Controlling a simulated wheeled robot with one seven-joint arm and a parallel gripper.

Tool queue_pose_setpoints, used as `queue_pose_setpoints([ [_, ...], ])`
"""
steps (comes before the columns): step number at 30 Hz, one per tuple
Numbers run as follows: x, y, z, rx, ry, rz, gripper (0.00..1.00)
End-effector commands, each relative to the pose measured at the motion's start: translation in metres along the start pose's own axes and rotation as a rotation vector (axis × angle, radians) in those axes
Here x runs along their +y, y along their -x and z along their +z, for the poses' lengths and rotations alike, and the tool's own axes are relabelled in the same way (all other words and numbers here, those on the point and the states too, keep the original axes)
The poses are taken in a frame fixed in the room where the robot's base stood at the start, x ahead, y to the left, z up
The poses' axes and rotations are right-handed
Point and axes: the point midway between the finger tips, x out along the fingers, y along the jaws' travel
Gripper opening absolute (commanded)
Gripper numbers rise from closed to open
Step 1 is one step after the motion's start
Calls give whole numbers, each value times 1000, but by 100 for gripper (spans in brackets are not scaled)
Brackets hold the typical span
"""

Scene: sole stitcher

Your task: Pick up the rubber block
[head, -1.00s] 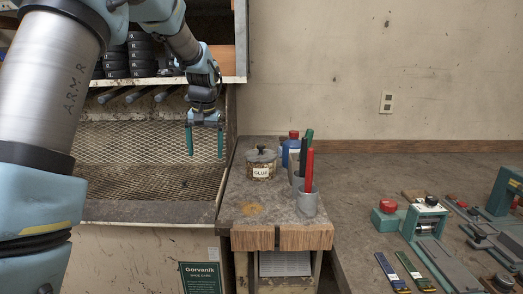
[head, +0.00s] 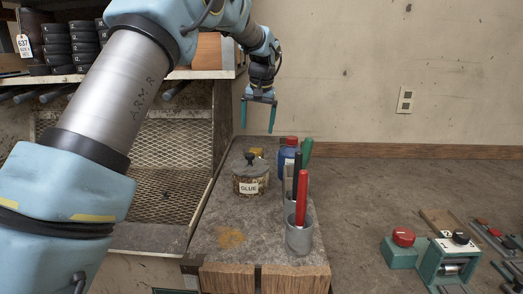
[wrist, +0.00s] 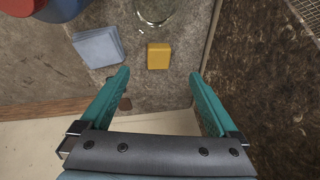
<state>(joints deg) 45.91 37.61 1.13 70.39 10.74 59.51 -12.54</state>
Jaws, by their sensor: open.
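A small yellow block (wrist: 158,56), which looks like the rubber block, lies flat on the stone-topped stand. In the head view only a bit of the yellow block (head: 257,152) shows behind the glue jar (head: 250,176). My gripper (head: 258,128) hangs above the far end of the stand, fingers pointing down, open and empty. In the wrist view the yellow block is ahead of and between the teal fingertips (wrist: 159,75), untouched. A grey-blue flat piece (wrist: 98,47) lies to its left.
A blue bottle with a red cap (head: 289,150) and cups with red, black and green handles (head: 300,235) stand on the stand's right side. The glue jar's glass (wrist: 155,12) is close to the block. A mesh-backed bin (head: 165,150) lies left. A wall is behind.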

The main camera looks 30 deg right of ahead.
Motion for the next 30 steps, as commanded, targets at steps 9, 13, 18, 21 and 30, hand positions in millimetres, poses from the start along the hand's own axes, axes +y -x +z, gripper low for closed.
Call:
queue_pose_setpoints([
  [9,0,-32,0,-4,-1,-1,96],
  [13,0,-48,-1,-1,-1,-1,96],
  [18,0,-59,-2,-1,-1,-1,96],
  [21,-1,-70,-4,-4,-1,-1,96],
  [30,-1,-106,-7,0,-1,0,96],
])
